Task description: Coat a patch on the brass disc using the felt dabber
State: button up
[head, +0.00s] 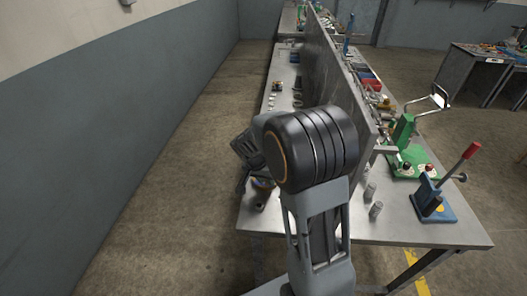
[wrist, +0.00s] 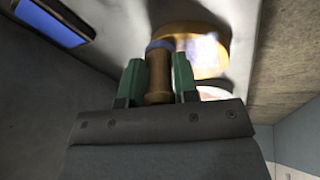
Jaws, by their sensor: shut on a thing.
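In the wrist view, my gripper (wrist: 159,72) is shut on the felt dabber (wrist: 158,90), gripping its brown wooden handle between two green fingers. A blue band shows at the dabber's far end, which overlaps the brass disc (wrist: 206,71). I cannot tell whether the felt touches the disc. The disc is golden at its edge, with a pale, bluish-white area on its face that could be a coating or glare. In the head view, my dark gripper (head: 248,150) is over the near left part of the bench, and my arm hides much of that area.
A blue rectangle in a dark frame (wrist: 58,22) lies at the wrist view's upper left. A pale pinkish round thing (wrist: 213,93) is partly hidden behind my gripper. An upright grey panel (head: 325,75) divides the bench. Metal cylinders (head: 375,210) and a blue lever press (head: 432,205) stand right.

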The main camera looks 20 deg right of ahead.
jog(key=shift+s+a, duration=0.2)
jog(key=shift+s, duration=0.15)
jog(key=shift+s+r+p, duration=0.15)
jog(key=shift+r+p, duration=0.1)
jog(key=shift+r, duration=0.35)
jog(key=shift+s+r+p, duration=0.15)
jog(key=shift+r+p, duration=0.1)
jog(key=shift+r, duration=0.3)
jog(key=shift+d+p+v, duration=0.2)
jog(key=shift+p+v, duration=0.5)
jog(key=shift+v, duration=0.35)
jog(key=shift+r+p, duration=1.2)
jog(key=shift+r, duration=0.7)
jog(key=shift+w, duration=0.1)
jog(key=shift+f, duration=0.1)
